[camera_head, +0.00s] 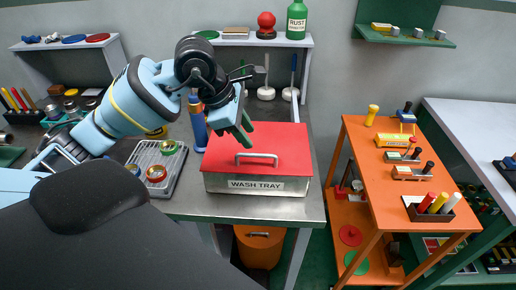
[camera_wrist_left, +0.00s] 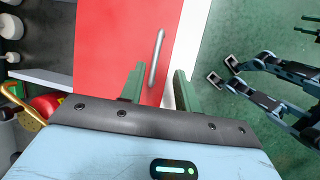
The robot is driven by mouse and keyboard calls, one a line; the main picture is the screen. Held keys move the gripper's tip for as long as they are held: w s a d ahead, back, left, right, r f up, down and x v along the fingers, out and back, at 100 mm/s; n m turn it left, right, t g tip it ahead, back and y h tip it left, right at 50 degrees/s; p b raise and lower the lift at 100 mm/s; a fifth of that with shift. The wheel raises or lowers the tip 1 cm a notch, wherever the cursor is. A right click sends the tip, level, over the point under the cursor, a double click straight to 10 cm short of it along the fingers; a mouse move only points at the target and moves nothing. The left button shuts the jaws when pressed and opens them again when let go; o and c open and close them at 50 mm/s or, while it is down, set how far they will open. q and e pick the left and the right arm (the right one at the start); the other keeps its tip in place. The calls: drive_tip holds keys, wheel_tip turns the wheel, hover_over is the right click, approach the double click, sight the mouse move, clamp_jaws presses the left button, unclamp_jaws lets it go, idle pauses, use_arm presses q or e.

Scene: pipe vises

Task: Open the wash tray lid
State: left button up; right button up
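The wash tray (camera_head: 258,184) is a metal box with a label on its front, standing on the grey bench. Its red lid (camera_head: 283,140) is closed. A metal bar handle (camera_head: 257,156) sits near the lid's front edge. My left gripper (camera_head: 247,132) is over the lid, behind and above the handle, with its green fingers pointing down. In the left wrist view, the handle (camera_wrist_left: 156,58) shows beyond the tips of the left gripper (camera_wrist_left: 158,78). Its fingers are apart with nothing between them.
A grey parts tray (camera_head: 163,184) with tape rolls and a blue bottle (camera_head: 198,124) stand left of the wash tray. Behind it is a shelf (camera_head: 235,42). An orange cart (camera_head: 381,180) with tools stands to the right, across a floor gap.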

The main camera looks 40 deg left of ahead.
sight(258, 156)
use_arm(q)
drive_tip(key=shift+x, duration=3.75)
drive_tip(key=shift+w+a, duration=0.15)
drive_tip(key=shift+a, duration=0.05)
clamp_jaws()
